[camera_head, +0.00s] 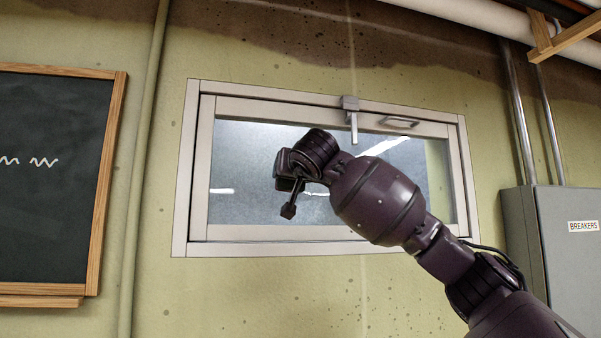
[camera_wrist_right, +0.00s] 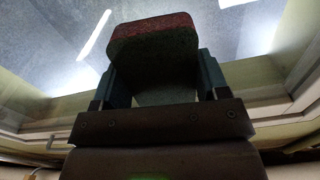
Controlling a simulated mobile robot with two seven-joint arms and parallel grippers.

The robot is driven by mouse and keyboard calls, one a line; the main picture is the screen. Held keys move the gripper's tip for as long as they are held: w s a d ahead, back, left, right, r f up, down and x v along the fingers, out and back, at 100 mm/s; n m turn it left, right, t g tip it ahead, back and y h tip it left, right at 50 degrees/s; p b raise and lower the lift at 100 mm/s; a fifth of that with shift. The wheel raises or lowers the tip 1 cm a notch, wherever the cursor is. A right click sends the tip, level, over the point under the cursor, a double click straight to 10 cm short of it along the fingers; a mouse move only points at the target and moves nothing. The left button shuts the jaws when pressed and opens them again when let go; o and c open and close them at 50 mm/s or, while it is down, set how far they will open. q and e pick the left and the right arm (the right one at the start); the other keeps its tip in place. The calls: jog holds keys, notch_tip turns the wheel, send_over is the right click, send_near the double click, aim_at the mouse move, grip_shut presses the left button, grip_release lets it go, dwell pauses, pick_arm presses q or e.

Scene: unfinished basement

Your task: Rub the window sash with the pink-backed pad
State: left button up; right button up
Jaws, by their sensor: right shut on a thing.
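The window sash (camera_head: 204,165) is a pale frame around a frosted pane, set in a wider pale frame on the wall. It looks shut in the head view. My right gripper (camera_head: 288,188) is in front of the left middle of the pane. In the right wrist view the gripper (camera_wrist_right: 157,78) is shut on the pad (camera_wrist_right: 153,45), a dark greenish block with a reddish-pink layer along its far edge. The pad faces the glass; I cannot tell whether it touches. In the head view I cannot make out the pad. My left gripper is not in view.
A latch (camera_head: 350,112) hangs at the top middle of the window, with a small handle (camera_head: 400,122) to its right. A chalkboard (camera_head: 50,180) is at left, beside a vertical pipe (camera_head: 143,170). A grey breaker box (camera_head: 560,240) stands at right.

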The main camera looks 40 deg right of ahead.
jog(key=shift+a+f, duration=0.15)
jog(key=shift+b+v, duration=0.4)
jog(key=shift+v, duration=2.3)
jog(key=shift+a, duration=0.1)
jog(key=v, duration=0.3)
